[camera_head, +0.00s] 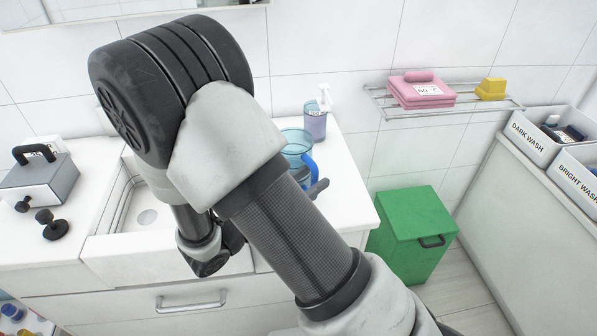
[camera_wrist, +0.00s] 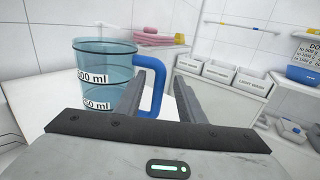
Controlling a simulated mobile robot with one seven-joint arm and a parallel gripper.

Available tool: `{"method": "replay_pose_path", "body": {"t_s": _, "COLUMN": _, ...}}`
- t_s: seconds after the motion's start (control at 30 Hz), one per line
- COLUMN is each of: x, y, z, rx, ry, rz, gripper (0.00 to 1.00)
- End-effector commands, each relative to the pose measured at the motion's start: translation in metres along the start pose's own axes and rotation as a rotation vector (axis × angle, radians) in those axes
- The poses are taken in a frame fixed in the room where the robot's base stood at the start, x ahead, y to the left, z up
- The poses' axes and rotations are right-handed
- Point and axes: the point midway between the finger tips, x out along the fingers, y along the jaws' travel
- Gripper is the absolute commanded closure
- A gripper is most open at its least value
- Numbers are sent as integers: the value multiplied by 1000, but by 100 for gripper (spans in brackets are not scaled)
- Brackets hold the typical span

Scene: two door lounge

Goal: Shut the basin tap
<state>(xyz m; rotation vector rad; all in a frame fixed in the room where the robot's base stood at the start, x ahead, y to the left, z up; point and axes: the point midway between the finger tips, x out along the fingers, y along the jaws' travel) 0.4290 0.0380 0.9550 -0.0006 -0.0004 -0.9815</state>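The white basin (camera_head: 108,245) is set in the counter at the left, with a round drain (camera_head: 147,217) in its floor. I cannot make out the basin tap in either view; my arm covers much of the area around the basin's right side. No object is visible held in the fingers. In the head view my arm hides most of the gripper.
A clear blue measuring jug (camera_wrist: 105,80) stands close beside my fingers. A purple soap bottle (camera_head: 315,124) is behind it. A grey box (camera_head: 42,183) stands left of the basin. A green bin (camera_head: 411,230) is right of the counter, below a wire shelf (camera_head: 460,111).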

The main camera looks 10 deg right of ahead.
Motion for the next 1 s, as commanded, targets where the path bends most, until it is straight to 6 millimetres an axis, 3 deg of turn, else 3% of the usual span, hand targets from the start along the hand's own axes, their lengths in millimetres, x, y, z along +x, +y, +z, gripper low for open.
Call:
{"method": "replay_pose_path", "body": {"t_s": 0.17, "x": 14, "y": 0, "z": 0, "rx": 1, "ry": -1, "rz": -3, "gripper": 64}}
{"method": "replay_pose_path", "body": {"t_s": 0.43, "x": 54, "y": -1, "z": 0, "rx": 0, "ry": 0, "rz": -3, "gripper": 64}}
{"method": "replay_pose_path", "body": {"t_s": 0.77, "x": 61, "y": 0, "z": 0, "rx": 0, "ry": 0, "rz": 0, "gripper": 64}}
{"method": "replay_pose_path", "body": {"t_s": 0.9, "x": 61, "y": 0, "z": 0, "rx": 0, "ry": 0, "rz": 0, "gripper": 88}}
{"method": "replay_pose_path", "body": {"t_s": 1.0, "x": 61, "y": 0, "z": 0, "rx": 0, "ry": 0, "rz": 0, "gripper": 100}}
